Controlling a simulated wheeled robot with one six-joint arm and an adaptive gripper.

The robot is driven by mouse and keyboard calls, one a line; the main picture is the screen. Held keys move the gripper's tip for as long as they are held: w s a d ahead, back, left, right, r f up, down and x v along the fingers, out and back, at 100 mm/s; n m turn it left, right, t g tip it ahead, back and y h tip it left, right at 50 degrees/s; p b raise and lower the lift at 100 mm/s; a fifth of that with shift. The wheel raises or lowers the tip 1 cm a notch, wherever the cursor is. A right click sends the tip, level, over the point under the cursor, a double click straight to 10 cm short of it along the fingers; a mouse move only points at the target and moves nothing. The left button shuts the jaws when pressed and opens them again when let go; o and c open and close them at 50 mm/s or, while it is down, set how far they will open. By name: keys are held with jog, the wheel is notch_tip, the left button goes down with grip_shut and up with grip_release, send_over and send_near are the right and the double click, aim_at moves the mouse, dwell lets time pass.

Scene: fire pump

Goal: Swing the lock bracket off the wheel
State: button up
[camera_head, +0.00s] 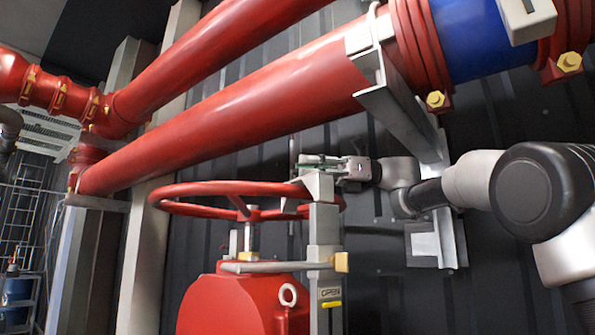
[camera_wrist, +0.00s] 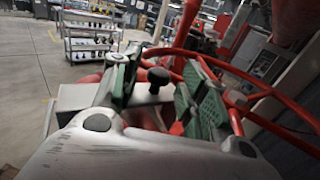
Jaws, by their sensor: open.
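The red handwheel (camera_head: 185,190) sits above a red valve body (camera_head: 235,305) in the head view. The grey lock bracket (camera_head: 323,225) stands upright at the wheel's right side, with its top end at the rim. My gripper (camera_head: 312,165) is just behind and above that top end. In the wrist view my gripper (camera_wrist: 163,70) is open, with green-padded fingers on either side of a black knob (camera_wrist: 157,78). A light grey block, seemingly part of the bracket, shows beside the left finger. The wheel's red rim (camera_wrist: 268,92) runs to the right. I cannot tell whether the fingers touch anything.
Large red pipes (camera_head: 230,100) cross above the wheel, with a grey support bracket (camera_head: 400,110) near my arm. A dark panelled wall is close behind. A yellow lever (camera_head: 331,304) sits below an OPEN label. The wrist view shows shelving (camera_wrist: 88,35) and open floor.

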jog(key=shift+s+a, duration=0.15)
jog(key=shift+a, duration=1.1)
jog(key=shift+c, duration=0.2)
grip_shut()
jog(key=shift+r, duration=0.15)
